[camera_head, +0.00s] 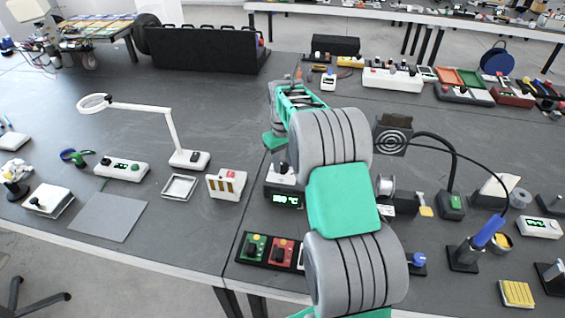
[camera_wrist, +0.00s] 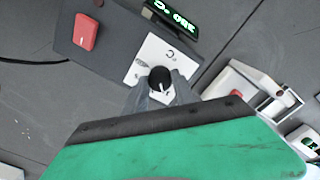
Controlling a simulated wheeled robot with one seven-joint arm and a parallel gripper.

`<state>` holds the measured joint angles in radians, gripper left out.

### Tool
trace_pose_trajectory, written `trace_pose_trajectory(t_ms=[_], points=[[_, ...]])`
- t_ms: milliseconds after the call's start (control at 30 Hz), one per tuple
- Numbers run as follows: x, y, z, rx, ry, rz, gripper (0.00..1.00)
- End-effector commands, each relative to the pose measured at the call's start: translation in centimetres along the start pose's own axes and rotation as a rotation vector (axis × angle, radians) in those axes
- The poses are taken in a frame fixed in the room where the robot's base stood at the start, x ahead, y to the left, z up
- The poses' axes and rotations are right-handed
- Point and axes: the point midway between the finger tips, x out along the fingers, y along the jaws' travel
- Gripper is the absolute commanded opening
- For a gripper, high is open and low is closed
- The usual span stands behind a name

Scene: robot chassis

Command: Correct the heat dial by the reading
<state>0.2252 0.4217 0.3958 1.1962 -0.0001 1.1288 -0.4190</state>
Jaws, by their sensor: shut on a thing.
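The heat dial (camera_wrist: 160,79) is a black knob with a white pointer line, on a white plate (camera_wrist: 145,52) on a dark grey unit. The fingers of my gripper (camera_wrist: 159,92) stand on both sides of the knob and are shut on it. Beside the plate, a green digital display (camera_wrist: 172,16) appears upside down and seems to read about 380 °C. In the head view the unit's display (camera_head: 286,199) is lit but too small to read surely. My arm covers part of the unit, and the dial cannot be made out there.
A red rocker switch (camera_wrist: 86,32) is on the same unit. A white device (camera_wrist: 245,85) lies close to the right in the wrist view. In the head view, a green and red switch box (camera_head: 268,250) stands in front, and a soldering iron stand (camera_head: 463,256) stands right.

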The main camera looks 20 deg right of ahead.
Motion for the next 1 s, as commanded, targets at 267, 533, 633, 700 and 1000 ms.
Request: trace_pose_trajectory(t_ms=[267,533,633,700,1000], points=[[-0.1,0.1,-0.1,0.001,0.003,0.001,0.53],[-0.2,0.1,-0.1,0.002,0.002,0.001,0.54],[-1.2,0.1,-0.1,0.002,0.004,0.002,0.54],[-2.4,0.1,-0.1,0.001,0.004,0.002,0.54],[-7.5,0.1,-0.1,0.001,0.003,0.001,0.54]])
